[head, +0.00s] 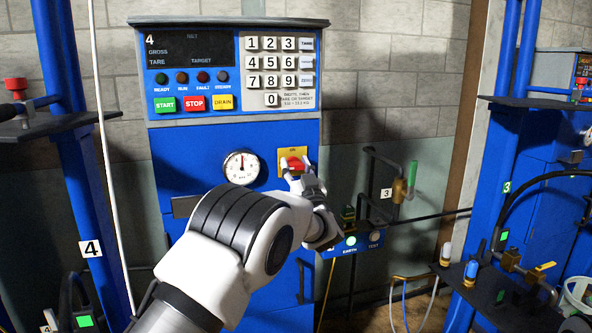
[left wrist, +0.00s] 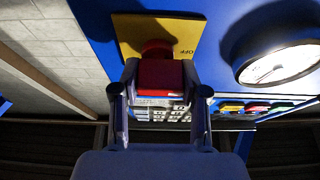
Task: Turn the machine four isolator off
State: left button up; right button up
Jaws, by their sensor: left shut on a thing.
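The machine four isolator is a red handle (head: 292,163) on a yellow plate (head: 284,153), on the blue front of the cabinet marked 4. My left gripper (head: 299,177) reaches it from below and in front. In the left wrist view the red handle (left wrist: 160,74) sits between the two fingers of my left gripper (left wrist: 160,95), which are shut on it. The yellow plate (left wrist: 190,32) shows behind it, with an upside-down OFF label at its right. The handle's exact angle is hard to tell. My right gripper is not in view.
A round gauge (head: 241,167) is just left of the isolator. Above are a keypad (head: 272,62) and the START, STOP and DRAIN buttons (head: 194,103). A small box with an EARTH lamp (head: 351,240) sits to the lower right, close to my arm. Pipework with a green handle (head: 412,173) is further right.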

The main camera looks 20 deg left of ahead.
pick_arm(q)
jog(key=shift+r, duration=0.1)
jog(key=o, duration=1.1)
jog(key=shift+o, duration=0.2)
jog(key=v, duration=0.7)
jog(key=shift+f, duration=0.2)
jog(key=shift+s+d, duration=0.1)
jog(key=shift+s, duration=0.05)
